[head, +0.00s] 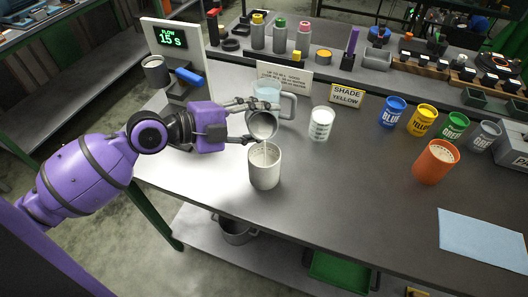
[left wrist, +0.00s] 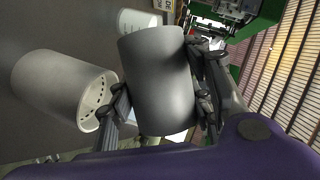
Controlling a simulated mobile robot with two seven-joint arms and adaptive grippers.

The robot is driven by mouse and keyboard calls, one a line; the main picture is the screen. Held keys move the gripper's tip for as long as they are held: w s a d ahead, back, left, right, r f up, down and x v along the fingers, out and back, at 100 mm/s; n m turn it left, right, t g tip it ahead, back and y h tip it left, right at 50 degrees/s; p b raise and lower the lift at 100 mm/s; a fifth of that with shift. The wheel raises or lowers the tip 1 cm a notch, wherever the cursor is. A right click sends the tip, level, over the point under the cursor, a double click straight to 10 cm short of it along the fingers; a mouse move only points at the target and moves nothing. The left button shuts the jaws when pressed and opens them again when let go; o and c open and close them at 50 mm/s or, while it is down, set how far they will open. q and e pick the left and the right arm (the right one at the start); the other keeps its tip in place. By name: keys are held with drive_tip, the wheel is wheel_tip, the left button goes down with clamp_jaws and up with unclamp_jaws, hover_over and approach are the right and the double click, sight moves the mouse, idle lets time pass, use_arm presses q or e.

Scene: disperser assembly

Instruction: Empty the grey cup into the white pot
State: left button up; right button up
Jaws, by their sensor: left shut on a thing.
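The grey cup (head: 262,125) is held by my left gripper (head: 258,120), which is shut around its side. The cup is tilted, with its mouth toward the white pot (head: 264,170) just below. A thin pale stream seems to run from the cup's lip into the pot. The white pot stands upright on the bench, and its inside looks speckled. In the left wrist view the grey cup (left wrist: 160,82) sits between the fingers, with the white pot (left wrist: 58,85) beside it at left. How much is left in the cup is hidden. My right gripper is not in view.
A clear jug (head: 267,95) stands close behind the cup. A white labelled cup (head: 321,124) is to the right. An orange cup (head: 436,162), blue, yellow, green and grey cups and a light blue sheet (head: 484,239) lie further right. A flow display (head: 172,38) stands at back left.

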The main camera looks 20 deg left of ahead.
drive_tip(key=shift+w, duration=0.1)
use_arm(q)
drive_tip(key=shift+d, duration=0.1)
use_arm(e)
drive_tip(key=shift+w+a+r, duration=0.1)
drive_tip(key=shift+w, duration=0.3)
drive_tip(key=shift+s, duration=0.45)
use_arm(q)
drive_tip(key=shift+r+m+t, duration=0.1)
drive_tip(key=shift+m+t, duration=0.2)
drive_tip(key=shift+m, duration=0.1)
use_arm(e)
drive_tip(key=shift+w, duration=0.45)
use_arm(q)
drive_tip(key=shift+s+r, duration=0.1)
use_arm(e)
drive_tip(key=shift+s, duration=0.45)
use_arm(q)
drive_tip(key=shift+m, duration=0.3)
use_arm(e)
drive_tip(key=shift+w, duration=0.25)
use_arm(q)
drive_tip(key=shift+r, duration=0.1)
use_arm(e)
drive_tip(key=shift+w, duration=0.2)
